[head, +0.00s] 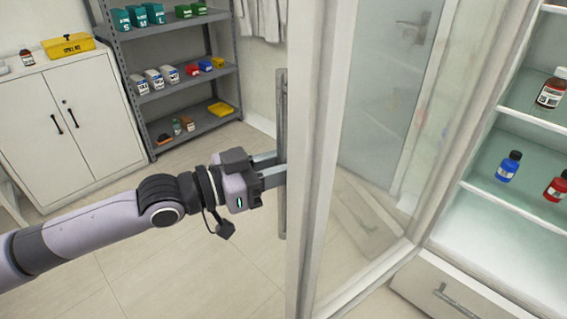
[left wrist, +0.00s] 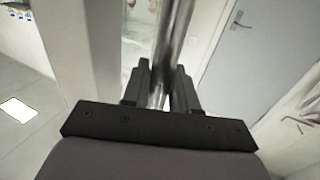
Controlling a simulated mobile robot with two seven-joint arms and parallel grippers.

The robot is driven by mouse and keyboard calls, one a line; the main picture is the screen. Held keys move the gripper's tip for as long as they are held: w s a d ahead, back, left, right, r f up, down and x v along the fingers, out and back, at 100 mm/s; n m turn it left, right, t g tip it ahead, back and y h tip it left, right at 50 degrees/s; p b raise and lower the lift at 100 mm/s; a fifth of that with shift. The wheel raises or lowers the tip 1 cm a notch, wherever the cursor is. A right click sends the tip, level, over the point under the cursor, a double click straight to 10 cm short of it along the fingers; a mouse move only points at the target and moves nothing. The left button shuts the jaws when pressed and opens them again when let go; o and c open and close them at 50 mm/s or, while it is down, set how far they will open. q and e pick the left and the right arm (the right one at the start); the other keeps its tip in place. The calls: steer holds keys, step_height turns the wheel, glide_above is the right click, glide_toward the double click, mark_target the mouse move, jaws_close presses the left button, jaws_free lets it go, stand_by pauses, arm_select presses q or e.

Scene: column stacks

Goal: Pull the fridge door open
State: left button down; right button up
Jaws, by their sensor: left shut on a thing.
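The fridge door (head: 312,150) has a white frame and a glass pane, and it stands swung open away from the fridge shelves. Its long vertical metal handle (head: 282,110) is on the door's left side. My left gripper (head: 280,167) reaches in from the left and is shut on the handle around its middle. In the left wrist view the handle (left wrist: 178,40) runs up between the two dark fingers of the gripper (left wrist: 162,92). The fridge interior (head: 530,160) shows at right. My right gripper is in neither view.
Fridge shelves at right hold a brown bottle (head: 552,88), a blue bottle (head: 509,166) and a red bottle (head: 557,187). A drawer (head: 440,285) is below. A white cabinet (head: 70,120) and a grey shelf rack (head: 180,97) stand behind. Floor at lower left is clear.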

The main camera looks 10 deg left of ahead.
arm_select(q)
steer(key=c, duration=1)
jaws_free()
steer(key=shift+b+v, duration=0.65)
steer(key=shift+v, duration=2.95)
